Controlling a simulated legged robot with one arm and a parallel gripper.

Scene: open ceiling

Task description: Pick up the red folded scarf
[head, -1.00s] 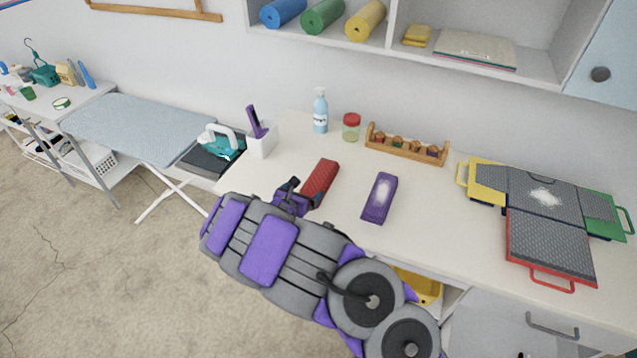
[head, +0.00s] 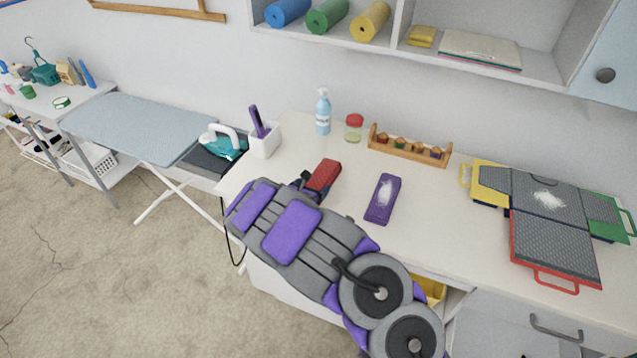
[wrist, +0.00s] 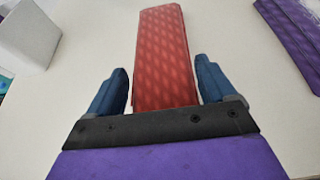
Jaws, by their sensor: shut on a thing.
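The red folded scarf (head: 325,174) is a flat, long block with a pale diamond pattern, on the white tabletop near its left part. It also shows in the wrist view (wrist: 165,50), running away from the palm between the two blue fingers. My gripper (wrist: 161,75) is shut on the near end of the scarf, one finger on each side. In the head view my gripper (head: 308,186) is at the scarf's near left end, mostly hidden by my arm. I cannot tell whether the scarf is clear of the table.
A purple folded cloth (head: 383,198) lies to the right of the scarf. A white holder (head: 264,142), a spray bottle (head: 323,112), a red-lidded jar (head: 354,128) and a wooden rack (head: 408,150) stand behind. Grey panels with coloured edges (head: 553,245) lie at the right.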

